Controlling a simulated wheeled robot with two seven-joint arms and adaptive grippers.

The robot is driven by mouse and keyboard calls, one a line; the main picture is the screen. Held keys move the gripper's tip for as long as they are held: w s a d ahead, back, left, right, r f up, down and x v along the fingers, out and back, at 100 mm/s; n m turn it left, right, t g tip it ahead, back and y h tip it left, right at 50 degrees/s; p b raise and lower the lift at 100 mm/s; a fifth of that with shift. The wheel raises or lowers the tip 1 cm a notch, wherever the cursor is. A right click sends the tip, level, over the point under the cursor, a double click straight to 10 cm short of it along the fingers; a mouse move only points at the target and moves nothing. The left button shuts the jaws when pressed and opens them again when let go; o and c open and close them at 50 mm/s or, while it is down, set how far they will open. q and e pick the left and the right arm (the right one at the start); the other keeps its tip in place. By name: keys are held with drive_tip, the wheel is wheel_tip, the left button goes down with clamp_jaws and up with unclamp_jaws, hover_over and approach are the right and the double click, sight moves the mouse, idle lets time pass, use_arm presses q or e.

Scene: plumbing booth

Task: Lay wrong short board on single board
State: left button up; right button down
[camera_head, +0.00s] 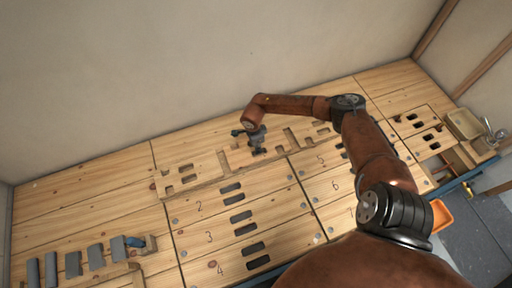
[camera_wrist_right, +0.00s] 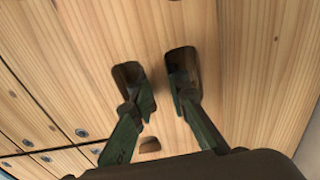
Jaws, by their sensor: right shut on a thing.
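My right gripper (camera_head: 257,140) is at the back middle of the wooden worktop in the head view. In the right wrist view its two fingers (camera_wrist_right: 160,102) reach to two dark slots in a pale wooden short board (camera_wrist_right: 155,30), one finger at each slot, with the strip of wood between them. The gripper is shut on this board. The gripper hides part of it in the head view, so I cannot tell whether it is lifted. Another slotted wooden piece (camera_head: 183,187) lies to the left. I cannot tell which piece is the single board. My left gripper is not in view.
Numbered planks with dark slots (camera_head: 237,218) fill the worktop's middle. Grey plates (camera_head: 73,263) stand at the front left. A wooden tray (camera_head: 463,124) and an orange bin (camera_head: 441,215) are at right. The wall (camera_head: 200,70) rises close behind the gripper.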

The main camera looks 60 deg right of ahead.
drive_tip(key=shift+s+f+b, duration=0.2)
drive_tip(key=shift+s+f, duration=0.05)
drive_tip(key=shift+f, duration=0.25)
drive_tip(key=shift+s+f+b, duration=0.15)
drive_tip(key=shift+s+f, duration=0.05)
drive_tip(key=shift+f, duration=0.25)
idle(0.5)
drive_tip(key=c, duration=2)
unclamp_jaws()
drive_tip(key=shift+f, duration=0.25)
drive_tip(key=shift+o, duration=1.4)
drive_tip(key=shift+w+r, duration=0.2)
drive_tip(key=shift+r, duration=0.05)
drive_tip(key=shift+r, duration=0.2)
drive_tip(key=r, duration=1.1)
drive_tip(key=shift+w+a+r, duration=0.2)
drive_tip(key=shift+w+a, duration=0.15)
drive_tip(key=shift+a, duration=0.05)
